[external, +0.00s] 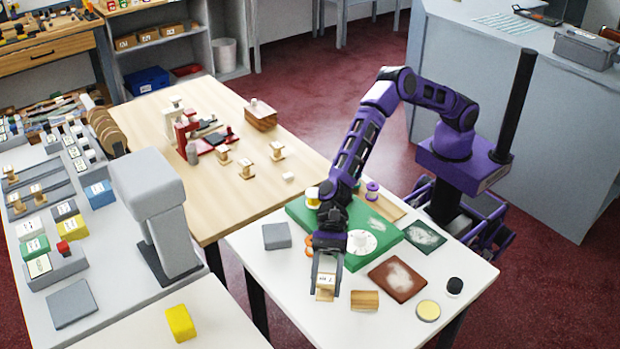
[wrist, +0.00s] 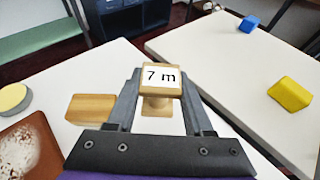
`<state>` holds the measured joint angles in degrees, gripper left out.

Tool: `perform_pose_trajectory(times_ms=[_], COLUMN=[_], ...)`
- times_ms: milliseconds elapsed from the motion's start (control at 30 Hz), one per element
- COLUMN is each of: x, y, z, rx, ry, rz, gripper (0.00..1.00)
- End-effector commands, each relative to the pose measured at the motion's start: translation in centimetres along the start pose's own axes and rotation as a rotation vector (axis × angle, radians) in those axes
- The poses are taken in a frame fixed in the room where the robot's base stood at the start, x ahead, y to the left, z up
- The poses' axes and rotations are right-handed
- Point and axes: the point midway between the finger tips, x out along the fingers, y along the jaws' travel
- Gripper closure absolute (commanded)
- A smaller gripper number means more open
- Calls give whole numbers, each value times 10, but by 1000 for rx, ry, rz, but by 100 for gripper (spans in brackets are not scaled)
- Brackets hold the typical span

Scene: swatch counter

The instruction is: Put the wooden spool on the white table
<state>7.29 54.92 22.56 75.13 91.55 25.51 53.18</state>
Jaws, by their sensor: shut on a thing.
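My gripper (external: 326,285) is shut on a wooden spool (external: 325,280) at the front of the white table (external: 308,315). In the wrist view the spool (wrist: 158,80) is upright between the fingers (wrist: 160,95), with a label reading "7 m" on its top. The white table (wrist: 60,90) shows around it. I cannot tell whether the spool's base touches the table. Other wooden spools (external: 246,170) stand on the wooden table behind.
A wooden block (external: 364,300) lies right of my gripper. A brown board (external: 396,277), a yellow disc (external: 428,311), a green board (external: 390,238) and a grey block (external: 276,236) are around. A separate white surface (external: 215,325) holds a yellow block (external: 181,323). The table's front left is bare.

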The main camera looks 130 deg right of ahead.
Motion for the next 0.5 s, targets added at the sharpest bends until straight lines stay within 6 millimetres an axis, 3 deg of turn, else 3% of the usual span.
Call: perform_pose_trajectory(times_ms=[233, 500], x=[13, 13], y=[0, 0], z=[-32, -33], rx=[4, 1], ry=[1, 0], rz=[1, 0], gripper=[100, 100])
